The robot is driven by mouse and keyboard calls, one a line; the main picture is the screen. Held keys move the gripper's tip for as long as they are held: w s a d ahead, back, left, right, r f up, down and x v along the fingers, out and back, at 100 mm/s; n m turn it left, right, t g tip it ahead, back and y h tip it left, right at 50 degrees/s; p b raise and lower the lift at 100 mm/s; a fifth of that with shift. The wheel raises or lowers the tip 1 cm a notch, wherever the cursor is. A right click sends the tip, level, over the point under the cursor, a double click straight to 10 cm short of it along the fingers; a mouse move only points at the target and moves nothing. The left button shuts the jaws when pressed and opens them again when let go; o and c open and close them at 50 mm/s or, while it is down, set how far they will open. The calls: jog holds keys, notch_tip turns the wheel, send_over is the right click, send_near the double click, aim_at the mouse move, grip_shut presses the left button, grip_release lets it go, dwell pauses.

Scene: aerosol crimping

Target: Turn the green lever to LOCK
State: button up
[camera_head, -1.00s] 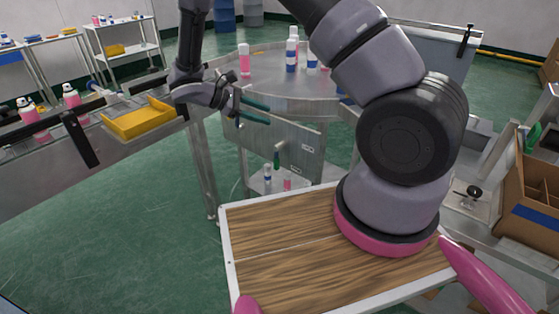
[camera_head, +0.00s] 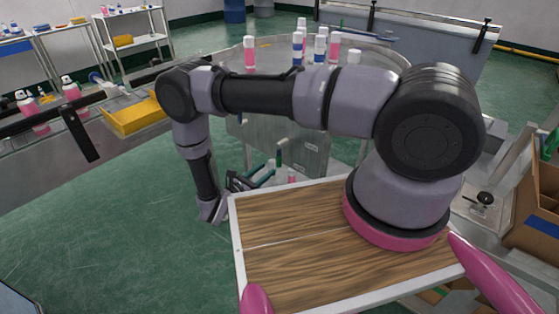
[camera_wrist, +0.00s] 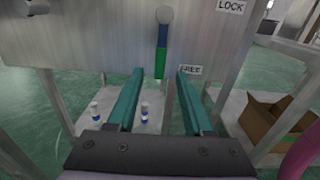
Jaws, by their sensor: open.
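The lever (camera_wrist: 161,50) hangs straight down from a round grey pivot on the grey panel, blue above and green at its lower end. It also shows in the head view (camera_head: 279,156), partly behind my gripper. The FREE label (camera_wrist: 190,70) is just right of its lower end; the LOCK label (camera_wrist: 230,6) is higher and to the right. My gripper (camera_wrist: 160,73) is open and empty, its two teal fingers pointing at the panel. The green end appears between the fingertips; I cannot tell whether the fingers reach around it. In the head view my gripper (camera_head: 262,177) is low before the panel.
The panel (camera_wrist: 95,40) hangs below the round metal table (camera_head: 270,85), which carries several bottles. Blue-and-white bottles (camera_wrist: 145,113) stand on a low shelf beneath. A cardboard box (camera_wrist: 268,120) is at the right. My wooden-topped base (camera_head: 290,220) is close by the gripper.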

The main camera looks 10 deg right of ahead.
aim_at(277, 161)
jog(key=x, duration=0.8)
grip_shut()
dwell(1.3)
